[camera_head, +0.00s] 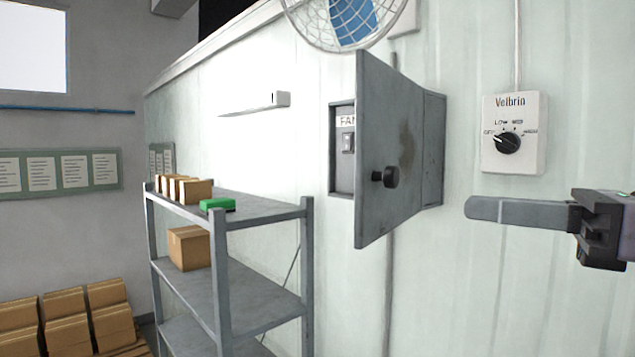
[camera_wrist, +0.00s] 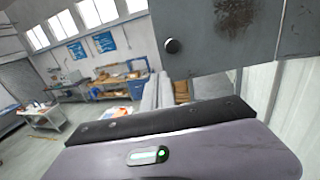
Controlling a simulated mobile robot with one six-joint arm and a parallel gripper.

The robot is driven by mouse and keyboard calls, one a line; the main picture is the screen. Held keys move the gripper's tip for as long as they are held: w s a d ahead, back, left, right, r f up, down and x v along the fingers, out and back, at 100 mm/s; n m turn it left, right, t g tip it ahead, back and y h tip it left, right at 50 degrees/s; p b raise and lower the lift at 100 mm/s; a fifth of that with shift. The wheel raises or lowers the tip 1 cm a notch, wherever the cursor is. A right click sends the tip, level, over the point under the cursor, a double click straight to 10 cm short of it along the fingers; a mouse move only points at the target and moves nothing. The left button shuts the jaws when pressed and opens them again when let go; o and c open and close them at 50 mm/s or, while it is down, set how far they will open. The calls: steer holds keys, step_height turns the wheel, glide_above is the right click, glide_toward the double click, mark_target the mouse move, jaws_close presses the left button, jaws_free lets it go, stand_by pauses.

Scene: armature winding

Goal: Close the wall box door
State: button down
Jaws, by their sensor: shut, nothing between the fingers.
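The grey wall box (camera_head: 342,148) is fixed to the pale panelled wall, with a fan switch visible inside. Its door (camera_head: 385,150) stands open, swung out from the wall, with its black knob (camera_head: 386,177) low on the face turned toward my gripper. My gripper (camera_head: 472,208) is shut and empty, to the right of the door and apart from it, pointing left. In the wrist view the door (camera_wrist: 205,50) and its knob (camera_wrist: 172,46) show at the upper right, beyond my gripper.
A Velbrin dial box (camera_head: 514,134) is on the wall above my gripper. A caged fan (camera_head: 345,22) is above the wall box. A grey shelf unit (camera_head: 265,207) with cartons and a green item (camera_head: 217,205) stands to the left. The wall between door and gripper is clear.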

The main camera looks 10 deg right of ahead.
mark_target(363, 198)
steer(key=p+x, duration=0.3)
steer(key=x, duration=0.9)
steer(key=shift+w+a, duration=0.15)
steer(key=shift+w, duration=0.05)
